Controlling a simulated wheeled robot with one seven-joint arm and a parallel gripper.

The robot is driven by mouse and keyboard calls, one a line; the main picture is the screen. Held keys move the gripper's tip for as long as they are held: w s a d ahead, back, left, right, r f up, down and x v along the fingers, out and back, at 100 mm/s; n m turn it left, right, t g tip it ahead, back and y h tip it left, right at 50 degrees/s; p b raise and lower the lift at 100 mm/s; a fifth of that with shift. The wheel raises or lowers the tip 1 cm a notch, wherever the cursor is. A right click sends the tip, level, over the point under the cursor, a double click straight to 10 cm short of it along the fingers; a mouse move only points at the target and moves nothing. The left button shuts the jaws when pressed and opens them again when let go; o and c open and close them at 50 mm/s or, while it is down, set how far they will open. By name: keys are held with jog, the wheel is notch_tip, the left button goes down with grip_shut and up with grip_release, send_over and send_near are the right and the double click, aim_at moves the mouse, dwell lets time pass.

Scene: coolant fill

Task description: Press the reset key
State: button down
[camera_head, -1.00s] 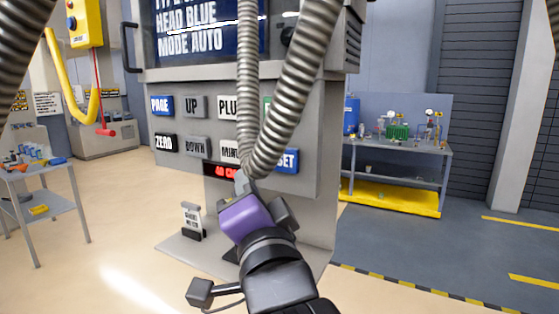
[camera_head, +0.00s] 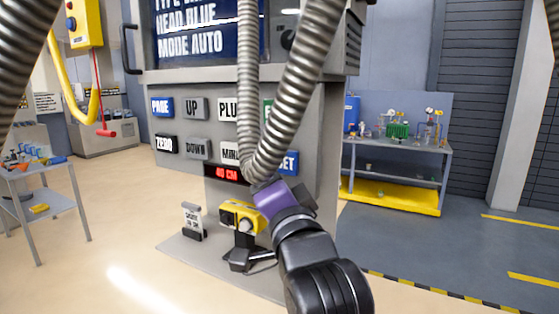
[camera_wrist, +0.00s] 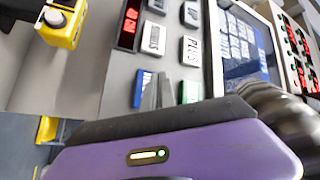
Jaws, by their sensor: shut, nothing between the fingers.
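The reset key is blue with white letters. In the head view only its right part, reading "SET" (camera_head: 290,162), shows, as the metal hose covers the rest. In the wrist view the blue key (camera_wrist: 144,88) is partly behind my fingers. My gripper (camera_wrist: 158,92) is shut and empty, its fingertips over the blue key's right edge in the wrist view. I cannot tell whether they touch it. In the head view its purple body is just below the key, and the fingertips are hidden behind the hose.
Neighbouring keys are the white minus key (camera_wrist: 153,38), the plus key (camera_wrist: 191,50) and a green key (camera_wrist: 190,92). A red display (camera_head: 227,173) reads 40 CM. A yellow device (camera_head: 241,215) stands below it. The metal hose (camera_head: 290,100) hangs close before the panel.

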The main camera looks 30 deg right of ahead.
aim_at(272, 158)
jog(key=shift+w+d, duration=0.55)
jog(key=shift+d, duration=0.25)
jog(key=shift+w+d, duration=0.1)
dwell(1.5)
jog(key=shift+w+d, duration=0.15)
jog(key=shift+d, duration=0.05)
jog(key=shift+w+d, duration=0.3)
jog(key=shift+d, duration=0.15)
dwell(1.0)
jog(key=shift+s+a, duration=0.6)
jog(key=shift+a, duration=0.15)
jog(key=s+a, duration=0.1)
jog(key=a, duration=0.1)
jog(key=s+a, duration=0.2)
jog(key=shift+b, duration=0.3)
